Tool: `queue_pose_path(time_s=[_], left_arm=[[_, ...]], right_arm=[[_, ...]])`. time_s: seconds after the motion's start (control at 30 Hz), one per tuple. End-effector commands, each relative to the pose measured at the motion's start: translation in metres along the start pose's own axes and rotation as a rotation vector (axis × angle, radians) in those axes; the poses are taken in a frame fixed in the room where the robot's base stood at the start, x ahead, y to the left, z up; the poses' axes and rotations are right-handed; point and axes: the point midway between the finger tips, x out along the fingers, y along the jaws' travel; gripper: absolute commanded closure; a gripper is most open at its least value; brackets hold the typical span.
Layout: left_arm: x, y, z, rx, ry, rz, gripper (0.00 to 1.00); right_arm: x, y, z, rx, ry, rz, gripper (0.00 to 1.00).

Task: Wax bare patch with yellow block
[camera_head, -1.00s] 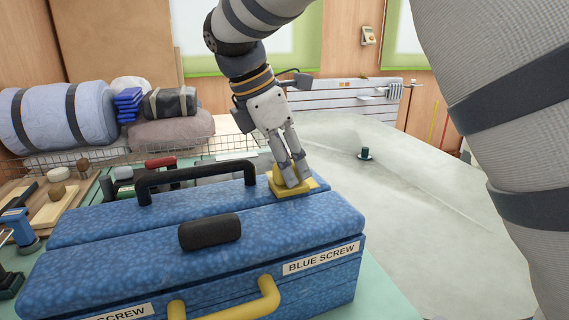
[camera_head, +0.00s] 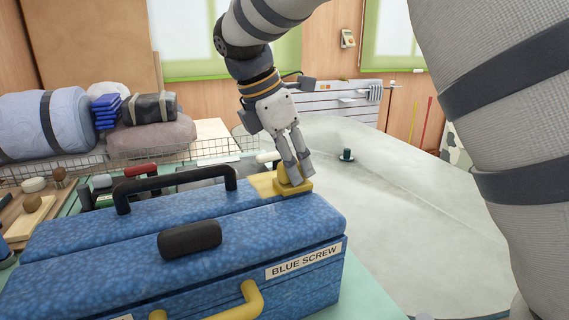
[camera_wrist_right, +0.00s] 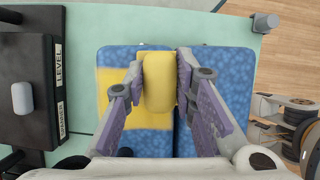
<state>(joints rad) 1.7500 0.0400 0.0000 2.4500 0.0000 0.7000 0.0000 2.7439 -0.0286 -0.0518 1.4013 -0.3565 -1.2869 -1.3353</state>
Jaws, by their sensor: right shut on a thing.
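A blue speckled toolbox (camera_head: 110,240) labelled "BLUE SCREW" stands at the front, with a dark handle (camera_head: 175,184) on top. My right gripper (camera_head: 298,168) is shut on the yellow block (camera_head: 293,187) at the right end of the lid. The block is low over the lid and looks to be touching it. A flat yellow patch (camera_head: 263,184) lies on the lid just left of the block. In the right wrist view the block (camera_wrist_right: 158,85) sits between both fingers, and the patch (camera_wrist_right: 107,92) shows left of and below it. My left gripper is not in view.
A wire basket (camera_head: 90,165) with rolled bedding (camera_head: 45,120) stands behind at the left. A pale grey sheet-like surface (camera_head: 400,220) with a small dark green knob (camera_head: 346,155) lies right of the toolbox.

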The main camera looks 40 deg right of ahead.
Motion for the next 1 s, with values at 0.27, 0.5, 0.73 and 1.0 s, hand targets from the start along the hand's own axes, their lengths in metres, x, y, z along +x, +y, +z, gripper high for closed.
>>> queue_pose_path(time_s=[0.27,0.5,0.73,1.0], left_arm=[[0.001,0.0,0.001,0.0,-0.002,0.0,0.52],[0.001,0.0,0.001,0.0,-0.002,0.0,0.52],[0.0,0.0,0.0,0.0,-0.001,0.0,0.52],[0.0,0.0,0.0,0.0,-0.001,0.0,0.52]], right_arm=[[0.003,0.0,0.0,-0.002,0.0,-0.005,0.98],[-0.008,0.001,0.004,-0.001,0.0,-0.003,0.98],[-0.013,0.0,0.006,-0.002,0.0,-0.002,0.98],[-0.034,0.001,0.015,0.0,0.0,0.001,0.98]])
